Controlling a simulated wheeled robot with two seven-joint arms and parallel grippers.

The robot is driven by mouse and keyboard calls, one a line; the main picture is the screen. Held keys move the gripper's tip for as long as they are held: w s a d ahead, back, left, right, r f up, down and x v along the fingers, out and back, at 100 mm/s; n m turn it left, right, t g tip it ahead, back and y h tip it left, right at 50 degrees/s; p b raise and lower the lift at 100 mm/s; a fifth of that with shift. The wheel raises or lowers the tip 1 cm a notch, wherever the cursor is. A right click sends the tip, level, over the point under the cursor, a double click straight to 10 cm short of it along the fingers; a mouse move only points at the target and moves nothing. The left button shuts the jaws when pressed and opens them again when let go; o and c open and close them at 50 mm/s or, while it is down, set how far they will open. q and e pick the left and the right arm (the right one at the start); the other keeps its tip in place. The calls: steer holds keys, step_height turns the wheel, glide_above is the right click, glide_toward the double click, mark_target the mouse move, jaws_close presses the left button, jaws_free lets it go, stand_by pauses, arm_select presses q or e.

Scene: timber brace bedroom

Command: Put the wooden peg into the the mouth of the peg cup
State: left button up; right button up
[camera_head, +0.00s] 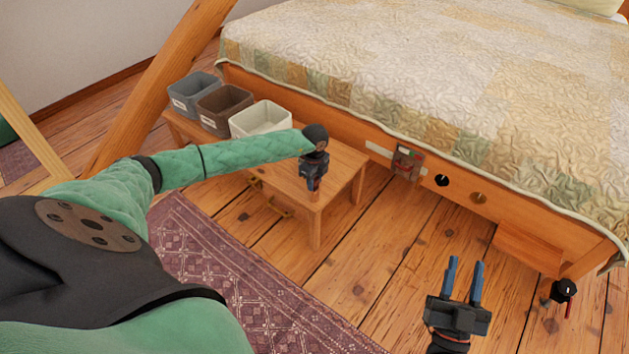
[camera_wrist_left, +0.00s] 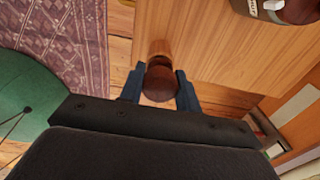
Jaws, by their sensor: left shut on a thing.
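My left gripper (camera_head: 314,182) is shut on the wooden peg (camera_wrist_left: 160,82), whose dark brown round end shows between the fingers in the left wrist view (camera_wrist_left: 160,92). In the head view it is at the front corner of the small wooden table (camera_head: 342,165), and the peg is mostly hidden by the gripper. A round brown cup-like thing with a pale label (camera_wrist_left: 285,8) is cut off at the top right of the wrist view; I cannot tell surely that it is the peg cup. My right gripper (camera_head: 464,280) is open and empty, above the floor.
Grey (camera_head: 194,95), brown (camera_head: 224,108) and cream (camera_head: 262,117) bins stand on the table's far side. The bed (camera_head: 430,80) borders the table at right. A slanted timber brace (camera_head: 155,85) rises at left. A patterned rug (camera_head: 240,285) lies in front.

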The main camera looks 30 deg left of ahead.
steer(key=shift+r, duration=0.1)
arm_select(q)
steer(key=o, duration=1)
steer(key=shift+o, duration=0.2)
steer(key=shift+r, duration=0.55)
step_height(320, 180, up, 7)
steer(key=shift+f+p, duration=0.2)
steer(key=shift+p, duration=0.25)
arm_select(e)
step_height(320, 180, down, 10)
steer(key=w+g, duration=0.1)
steer(key=g, duration=0.2)
steer(key=shift+w+a+g+h, duration=0.15)
steer(key=shift+a+g+h, duration=0.25)
steer(key=shift+a, duration=0.05)
